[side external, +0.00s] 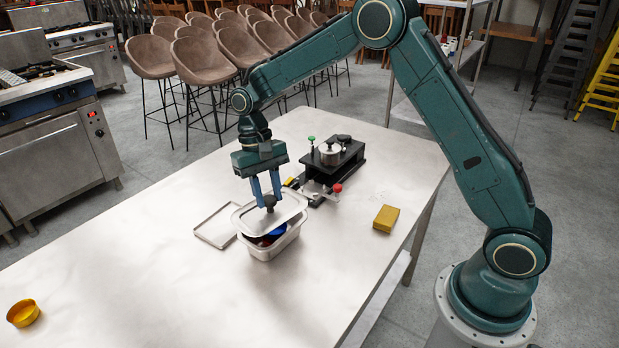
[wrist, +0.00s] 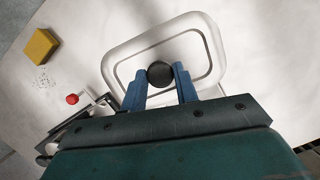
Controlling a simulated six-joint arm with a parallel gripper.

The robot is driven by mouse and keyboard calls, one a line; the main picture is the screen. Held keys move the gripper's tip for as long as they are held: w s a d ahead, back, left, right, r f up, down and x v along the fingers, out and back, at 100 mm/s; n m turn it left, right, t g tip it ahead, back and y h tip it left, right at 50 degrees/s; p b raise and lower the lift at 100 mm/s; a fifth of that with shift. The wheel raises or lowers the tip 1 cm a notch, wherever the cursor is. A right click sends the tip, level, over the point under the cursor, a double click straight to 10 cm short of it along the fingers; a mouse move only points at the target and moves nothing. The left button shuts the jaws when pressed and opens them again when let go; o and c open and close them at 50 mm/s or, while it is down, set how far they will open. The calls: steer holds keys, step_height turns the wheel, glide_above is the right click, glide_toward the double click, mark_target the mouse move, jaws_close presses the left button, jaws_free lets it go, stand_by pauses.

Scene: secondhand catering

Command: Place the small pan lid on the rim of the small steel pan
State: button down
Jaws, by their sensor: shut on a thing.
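The small pan lid (side external: 285,208) is a rounded steel rectangle with a dark round knob. My gripper (side external: 265,198) is shut on the knob. The small steel pan (side external: 270,252) stands on the table below the lid, with blue and dark reddish contents showing through the gap at its front. The lid is over the pan, a little above or partly across its rim; I cannot tell whether they touch. In the wrist view the lid (wrist: 205,72) spreads out beyond my fingers (wrist: 161,88), with the knob (wrist: 160,74) between them. The pan is mostly hidden there.
A flat shallow rectangular tray (side external: 200,233) lies left of the pan. A black fixture (side external: 350,158) with a small steel pot and green and red knobs stands behind right. A yellow block (side external: 386,217) lies right, a yellow ring-like dish (side external: 23,313) far left. The front table is clear.

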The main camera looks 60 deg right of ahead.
mark_target(271, 207)
steer(key=shift+s+d+f+n+h, duration=0.15)
steer(key=shift+s+d+f+n, duration=0.1)
steer(key=shift+d+n, duration=0.35)
steer(key=shift+s+d+f+n+h, duration=0.2)
steer(key=shift+s+d+n, duration=0.1)
steer(key=shift+d+n, duration=0.3)
steer(key=shift+s+d+f+n+h, duration=0.15)
steer(key=shift+s+d+f+n, duration=0.1)
steer(key=shift+d+n, duration=0.35)
steer(key=shift+a, duration=0.1)
steer(key=shift+w+a+r+m+y, duration=0.1)
steer(key=shift+w+a+r+m, duration=0.3)
steer(key=shift+r, duration=0.25)
steer(key=shift+w+a+r+m+y, duration=0.1)
steer(key=shift+w+a+r+m, duration=0.25)
steer(key=shift+r, duration=0.35)
steer(key=shift+w+a+r+m+y, duration=0.1)
steer(key=shift+w+a+r+m, duration=0.2)
steer(key=shift+w+r, duration=0.25)
steer(key=shift+s, duration=0.1)
steer(key=shift+f, duration=3.35)
steer(key=shift+f, duration=0.6)
steer(key=c, duration=1)
jaws_free()
